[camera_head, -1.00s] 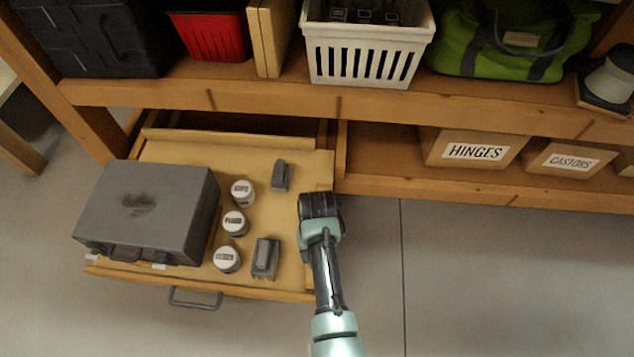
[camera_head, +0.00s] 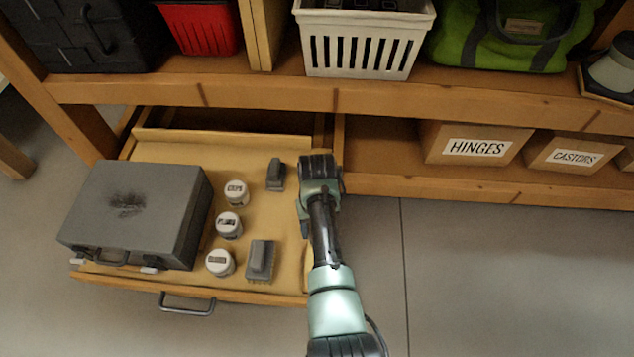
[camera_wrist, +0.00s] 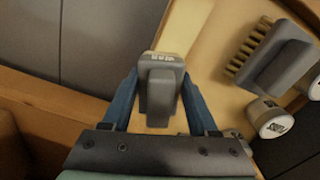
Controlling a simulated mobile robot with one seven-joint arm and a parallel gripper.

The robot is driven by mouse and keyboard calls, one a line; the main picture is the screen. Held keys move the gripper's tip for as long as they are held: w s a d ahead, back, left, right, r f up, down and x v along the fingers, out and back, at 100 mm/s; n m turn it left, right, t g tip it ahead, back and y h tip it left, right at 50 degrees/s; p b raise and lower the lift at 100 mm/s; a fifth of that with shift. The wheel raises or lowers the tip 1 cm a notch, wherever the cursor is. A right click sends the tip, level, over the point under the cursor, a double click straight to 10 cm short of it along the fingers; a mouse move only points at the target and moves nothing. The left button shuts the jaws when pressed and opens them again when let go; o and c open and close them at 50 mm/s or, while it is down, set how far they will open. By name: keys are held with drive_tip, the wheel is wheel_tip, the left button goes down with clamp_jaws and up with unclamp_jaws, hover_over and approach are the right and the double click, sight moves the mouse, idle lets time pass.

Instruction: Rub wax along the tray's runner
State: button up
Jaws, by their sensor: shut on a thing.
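The wooden tray (camera_head: 283,215) is pulled out from under the bench. My gripper (camera_head: 320,165) is over its right edge, near the back. In the wrist view my gripper (camera_wrist: 159,80) is shut on a grey block (camera_wrist: 160,100) with small pale lettering at its far end, which I take as the wax. The block's underside and its contact with the wood are hidden. A pale strip (camera_wrist: 182,28) runs along the tray's edge beyond the block, perhaps the runner. In the head view my gripper hides the block and part of that edge.
A grey case (camera_head: 140,215), several white-lidded jars (camera_head: 229,225), a grey-backed brush (camera_head: 260,260) and a smaller grey item (camera_head: 276,174) stand on the tray. The bench edge (camera_head: 430,102) is close beyond my gripper. Open floor (camera_head: 480,270) lies right.

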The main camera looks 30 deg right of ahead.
drive_tip(key=shift+w+d+f+b, duration=0.15)
drive_tip(key=shift+w+d+b, duration=0.6)
drive_tip(key=shift+w+b, duration=0.4)
drive_tip(key=shift+w+d+r+b, duration=0.2)
drive_tip(key=shift+w+d+b, duration=0.05)
drive_tip(key=shift+b, duration=0.15)
drive_tip(key=w+b, duration=0.1)
drive_tip(key=w+d+b, duration=0.1)
drive_tip(key=b, duration=0.1)
drive_tip(key=shift+d+f, duration=0.1)
drive_tip(key=shift+f, duration=0.15)
drive_tip(key=shift+w+d+r+b, duration=0.15)
drive_tip(key=shift+w+d+b, duration=0.2)
drive_tip(key=shift+b, duration=0.3)
